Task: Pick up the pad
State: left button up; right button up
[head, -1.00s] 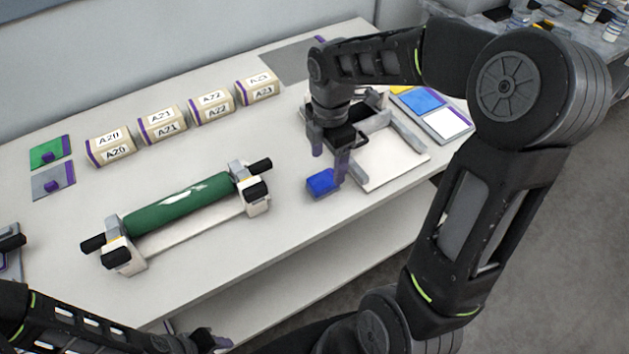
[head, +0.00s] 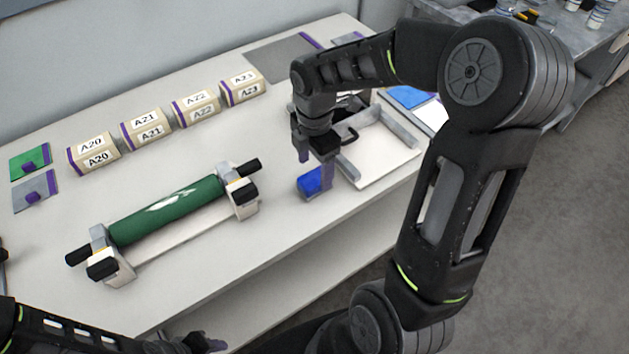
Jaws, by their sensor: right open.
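The pad (head: 308,184) is a small blue block on the white table, near its front edge. My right gripper (head: 314,168) points down over the pad and is open. One finger is just to the right of the pad and overlaps its right end in the picture; the other is above its far side. Whether either finger touches the pad cannot be told. My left gripper (head: 205,342) shows only partly at the bottom edge, and its jaws are unclear.
A green roll (head: 168,210) lies in a cradle left of the pad. A white tray (head: 385,160) with grey rails is close on the right. Labelled boxes (head: 145,128) line the back. The table (head: 225,262) is bare in front of the cradle.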

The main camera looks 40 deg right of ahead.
aim_at(315, 177)
jog(key=shift+w+d+f+p, duration=0.1)
jog(key=shift+f+p, duration=0.15)
jog(key=shift+f, duration=1.1)
jog(key=shift+w+f+p, duration=0.1)
jog(key=shift+f+p, duration=0.1)
jog(key=shift+f, duration=1.1)
jog(key=c, duration=1.5)
